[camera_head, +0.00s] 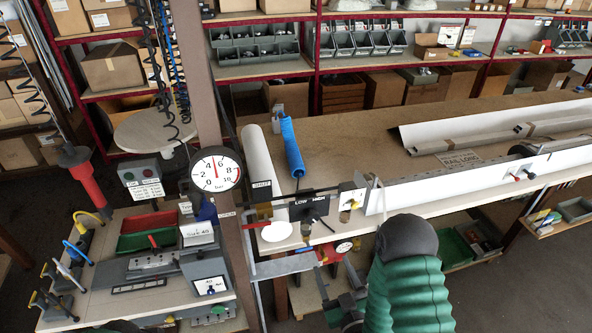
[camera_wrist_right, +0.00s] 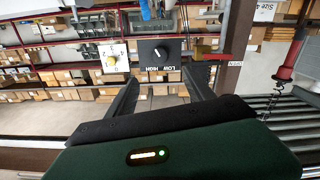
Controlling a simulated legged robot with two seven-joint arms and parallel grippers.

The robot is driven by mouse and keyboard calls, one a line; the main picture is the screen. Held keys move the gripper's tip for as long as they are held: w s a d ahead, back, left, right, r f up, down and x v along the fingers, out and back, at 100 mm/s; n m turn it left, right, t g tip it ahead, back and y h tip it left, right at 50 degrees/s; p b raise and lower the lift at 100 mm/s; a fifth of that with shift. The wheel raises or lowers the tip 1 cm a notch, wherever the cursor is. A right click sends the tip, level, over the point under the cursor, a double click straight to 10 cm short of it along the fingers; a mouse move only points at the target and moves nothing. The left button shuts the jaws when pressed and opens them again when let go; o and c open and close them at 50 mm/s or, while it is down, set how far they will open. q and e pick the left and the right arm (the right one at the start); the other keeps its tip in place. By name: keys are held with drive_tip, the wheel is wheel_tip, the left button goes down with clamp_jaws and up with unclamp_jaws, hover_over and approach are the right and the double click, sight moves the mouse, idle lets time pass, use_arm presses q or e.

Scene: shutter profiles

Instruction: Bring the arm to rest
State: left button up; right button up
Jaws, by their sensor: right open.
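My right arm, in a green ribbed sleeve, reaches in from the bottom of the head view. Its gripper (camera_head: 338,283) hangs below the front edge of the workbench, partly hidden by the arm. In the right wrist view the two dark fingers of this gripper (camera_wrist_right: 163,84) stand well apart with nothing between them. A black selector knob panel marked LOW and HIGH (camera_head: 309,206) is at the bench's front edge; it also shows upside down beyond the fingers in the wrist view (camera_wrist_right: 160,54), apart from them. My left gripper is not in view.
A round pressure gauge (camera_head: 215,171) is on a brown post. A blue roll (camera_head: 292,148) and a white roll (camera_head: 263,165) lie on the bench (camera_head: 350,140). A long white profile (camera_head: 460,178) runs along its right front. A side table (camera_head: 110,290) with controls stands left.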

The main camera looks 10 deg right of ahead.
wheel_tip(320, 180, down, 14)
drive_tip(key=r+g+b, duration=0.1)
drive_tip(key=g+b, duration=0.7)
drive_tip(key=b, duration=0.2)
drive_tip(key=s+f+m+g+b, duration=0.2)
drive_tip(key=s+g+b, duration=0.4)
drive_tip(key=s, duration=0.7)
drive_tip(key=shift+s+f+m+g+h, duration=0.2)
drive_tip(key=shift+f+m+g+h, duration=0.1)
drive_tip(key=shift+f+g, duration=0.4)
